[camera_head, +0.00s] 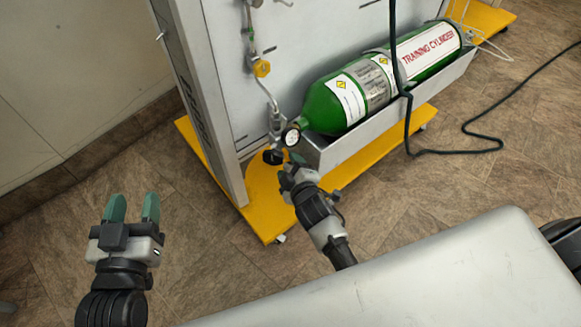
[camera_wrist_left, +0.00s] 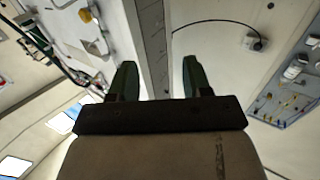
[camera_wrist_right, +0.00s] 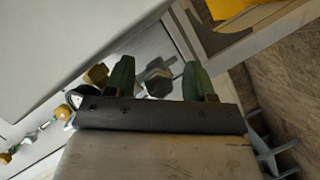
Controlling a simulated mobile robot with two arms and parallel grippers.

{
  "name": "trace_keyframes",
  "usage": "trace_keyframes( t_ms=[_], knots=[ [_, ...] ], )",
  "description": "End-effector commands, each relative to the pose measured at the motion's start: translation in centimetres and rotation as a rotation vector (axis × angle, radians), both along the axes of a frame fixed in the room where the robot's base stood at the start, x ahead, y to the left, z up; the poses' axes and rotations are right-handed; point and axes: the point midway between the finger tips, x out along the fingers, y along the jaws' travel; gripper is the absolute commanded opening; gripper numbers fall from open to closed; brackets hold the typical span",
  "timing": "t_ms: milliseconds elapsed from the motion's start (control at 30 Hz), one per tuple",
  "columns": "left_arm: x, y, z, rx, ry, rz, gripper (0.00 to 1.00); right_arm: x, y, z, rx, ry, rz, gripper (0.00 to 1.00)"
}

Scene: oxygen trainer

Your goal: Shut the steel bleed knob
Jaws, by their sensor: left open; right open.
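A dark grey lobed knob (camera_wrist_right: 157,80), which looks like the steel bleed knob, shows between the fingers of my right gripper (camera_wrist_right: 158,78) in the right wrist view. The fingers stand on either side of it, apart; I cannot tell whether either touches it. In the head view a dark knob (camera_head: 273,156) sits low on the panel's pipework, just left of my right gripper (camera_head: 289,170); I cannot tell if it is the same one. My left gripper (camera_head: 131,208) is open and empty, in the air left of the trainer. It also shows in the left wrist view (camera_wrist_left: 160,78).
A green training cylinder (camera_head: 337,103) lies in a grey tray (camera_head: 345,150) right of the pipework. A pressure gauge (camera_head: 291,136) and a yellow valve (camera_head: 261,68) are close by. The yellow base (camera_head: 263,222) juts out below. A black cable (camera_head: 465,152) runs over the floor.

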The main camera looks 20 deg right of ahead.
Motion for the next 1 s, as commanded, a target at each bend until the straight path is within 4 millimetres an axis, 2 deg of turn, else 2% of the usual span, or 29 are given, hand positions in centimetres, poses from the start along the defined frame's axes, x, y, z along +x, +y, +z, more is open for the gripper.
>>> trace_keyframes(
  t_ms=[167, 400, 500, 667, 1000],
  knots=[
    [0.0, 0.0, 0.0, 0.0, 0.0, 0.0, 0.49, 0.0, 0.0, 0.0, 0.0, 0.0, 0.0, 0.54],
    [0.0, 0.0, 0.0, 0.0, 0.001, 0.0, 0.49, 0.0, 0.0, 0.0, 0.0, 0.0, 0.0, 0.17],
    [0.0, 0.0, 0.0, 0.0, 0.001, 0.0, 0.49, 0.0, 0.0, 0.0, 0.0, 0.0, 0.0, 0.05],
    [0.0, 0.1, -0.3, 0.008, 0.035, 0.002, 0.49, 0.0, 0.0, 0.1, 0.008, 0.004, 0.0, 0.05],
    [-2.0, 1.5, -4.9, 0.104, 0.419, 0.027, 0.49, 0.0, 0.0, 0.2, 0.088, 0.033, 0.003, 0.05]
  ],
)
